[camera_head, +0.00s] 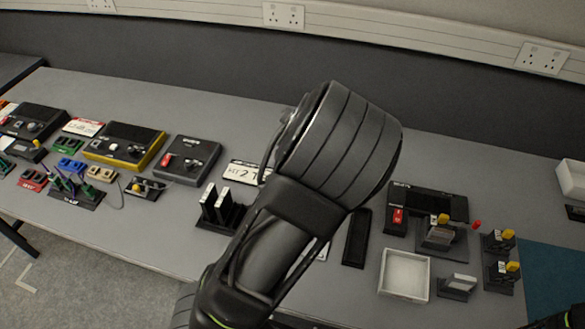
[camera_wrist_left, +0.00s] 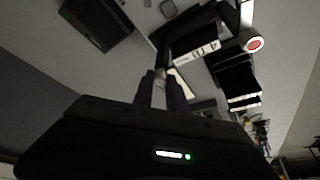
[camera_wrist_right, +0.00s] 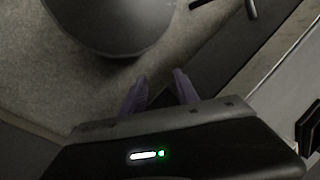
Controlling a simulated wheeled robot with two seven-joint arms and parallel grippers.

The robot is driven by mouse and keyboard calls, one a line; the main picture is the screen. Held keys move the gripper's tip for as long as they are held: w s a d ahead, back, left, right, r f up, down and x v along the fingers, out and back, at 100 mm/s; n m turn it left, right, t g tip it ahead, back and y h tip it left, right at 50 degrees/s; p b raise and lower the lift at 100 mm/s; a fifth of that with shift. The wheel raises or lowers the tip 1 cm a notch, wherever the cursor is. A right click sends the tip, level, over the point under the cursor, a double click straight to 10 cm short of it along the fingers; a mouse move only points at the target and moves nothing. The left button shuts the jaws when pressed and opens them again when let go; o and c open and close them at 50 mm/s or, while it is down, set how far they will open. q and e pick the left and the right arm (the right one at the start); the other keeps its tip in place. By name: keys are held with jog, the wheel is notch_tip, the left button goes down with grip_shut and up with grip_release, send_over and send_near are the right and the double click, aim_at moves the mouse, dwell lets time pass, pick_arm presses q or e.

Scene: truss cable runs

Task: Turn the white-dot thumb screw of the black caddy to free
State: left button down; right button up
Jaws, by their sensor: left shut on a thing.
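A dark caddy-like block (camera_wrist_left: 180,36) with a white label reading 4TB (camera_wrist_left: 197,52) lies just beyond the fingertips. In the head view my left arm covers the middle of the table and hides that gripper and the knob. My right gripper (camera_wrist_right: 160,88) has its fingers apart and empty, over the floor beside a dark edge.
In the head view, a black stand (camera_head: 222,218) with white-faced upright pieces is left of my arm. A white tray (camera_head: 404,276), a black strip (camera_head: 357,238) and holders with yellow knobs (camera_head: 498,243) are to its right. Several dark and yellow devices (camera_head: 124,146) fill the left side.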

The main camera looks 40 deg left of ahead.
pick_arm(q)
jog(key=c, duration=1.3)
grip_release()
jog(key=v, duration=0.8)
jog(key=shift+f, duration=0.1)
